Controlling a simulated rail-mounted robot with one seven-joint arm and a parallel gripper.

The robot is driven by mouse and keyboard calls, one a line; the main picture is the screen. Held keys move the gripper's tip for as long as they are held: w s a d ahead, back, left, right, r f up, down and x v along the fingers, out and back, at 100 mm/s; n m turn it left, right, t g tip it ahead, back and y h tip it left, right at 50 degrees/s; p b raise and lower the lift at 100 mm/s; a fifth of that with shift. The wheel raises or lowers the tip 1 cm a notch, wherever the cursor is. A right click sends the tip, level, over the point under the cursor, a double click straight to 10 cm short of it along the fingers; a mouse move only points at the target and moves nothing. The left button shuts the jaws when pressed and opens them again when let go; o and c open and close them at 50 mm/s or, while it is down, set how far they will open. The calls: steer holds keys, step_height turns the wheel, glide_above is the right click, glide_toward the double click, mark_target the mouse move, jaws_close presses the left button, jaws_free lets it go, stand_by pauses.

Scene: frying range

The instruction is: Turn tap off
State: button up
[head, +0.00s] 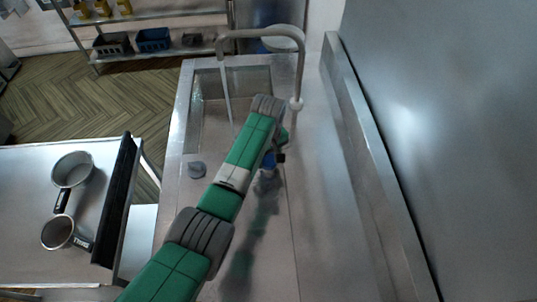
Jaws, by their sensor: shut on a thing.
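The grey tap (296,98) rises at the right of the sink (208,112). Its spout arches left over the basin, and a thin pale stream of water (226,92) falls from it. My green and grey arm reaches over the counter from below. My gripper (279,157) is just below the tap's base, mostly hidden by my wrist. It is shut on a small blue knob (268,161), of which only a little shows. The exact grip on it is hidden.
A table (25,195) with two pots (72,169) stands at the left. A tall metal panel (440,110) bounds the right. Shelving (150,20) stands behind.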

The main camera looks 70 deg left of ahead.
mark_target(268, 159)
steer(key=m+p, duration=0.1)
steer(key=m, duration=0.4)
steer(key=shift+r+m, duration=0.1)
steer(key=shift+m, duration=0.2)
stand_by(0.5)
steer(key=o, duration=1)
step_height(268, 159, up, 8)
steer(key=shift+f+p, duration=0.15)
steer(key=shift+p, duration=0.2)
